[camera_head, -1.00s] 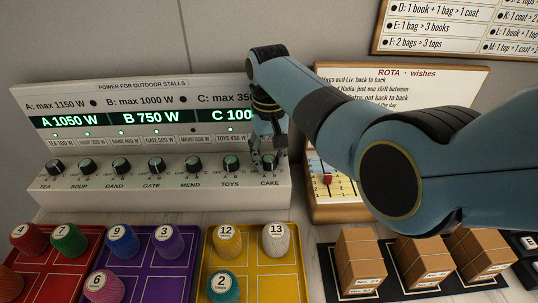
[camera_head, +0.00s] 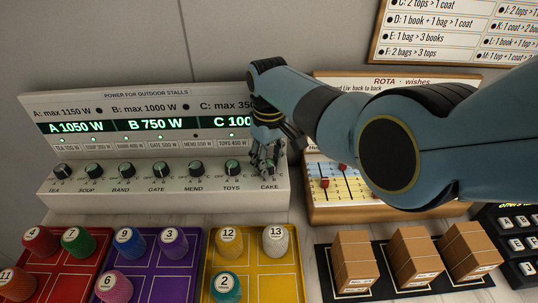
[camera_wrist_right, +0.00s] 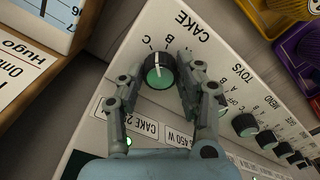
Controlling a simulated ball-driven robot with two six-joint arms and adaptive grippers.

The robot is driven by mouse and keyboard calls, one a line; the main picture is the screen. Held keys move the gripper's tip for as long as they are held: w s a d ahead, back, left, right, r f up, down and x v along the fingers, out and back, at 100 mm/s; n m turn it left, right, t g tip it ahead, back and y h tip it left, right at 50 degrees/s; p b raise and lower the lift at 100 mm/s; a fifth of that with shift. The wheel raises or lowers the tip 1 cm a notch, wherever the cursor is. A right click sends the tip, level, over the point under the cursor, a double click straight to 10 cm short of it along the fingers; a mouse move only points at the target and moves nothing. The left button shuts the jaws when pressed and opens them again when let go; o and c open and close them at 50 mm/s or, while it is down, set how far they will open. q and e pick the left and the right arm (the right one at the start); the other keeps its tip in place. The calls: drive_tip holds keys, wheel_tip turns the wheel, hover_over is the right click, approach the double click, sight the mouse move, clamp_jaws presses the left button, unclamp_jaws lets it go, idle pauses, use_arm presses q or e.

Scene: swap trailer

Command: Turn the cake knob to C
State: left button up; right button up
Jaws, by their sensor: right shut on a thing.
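The cake knob (camera_wrist_right: 160,70) is a dark round knob with a green face and a white pointer line, last in the row on the white power panel (camera_head: 150,201). In the right wrist view its line runs nearly straight up the picture, towards the printed letters; I cannot tell exactly which letter it meets. My right gripper (camera_head: 266,165) reaches down to the panel's right end and largely hides this knob in the head view. In the right wrist view my right gripper's fingers (camera_wrist_right: 166,74) are shut on the knob, one on each side. My left gripper is not in view.
The toys knob (camera_head: 232,168) sits close beside, left of my right gripper. Red, purple (camera_head: 187,285) and yellow trays with numbered spools stand in front. The rota board (camera_head: 400,205) with sliders stands to the right. Cardboard boxes (camera_head: 355,262) lie on a dark mat.

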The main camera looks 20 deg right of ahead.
sight(269, 163)
drive_tip(key=shift+n+p, duration=0.45)
drive_tip(key=shift+n, duration=0.75)
drive_tip(key=o, duration=1.1)
drive_tip(key=shift+o, duration=0.2)
drive_tip(key=shift+r, duration=0.15)
wheel_tip(269, 163, up, 12)
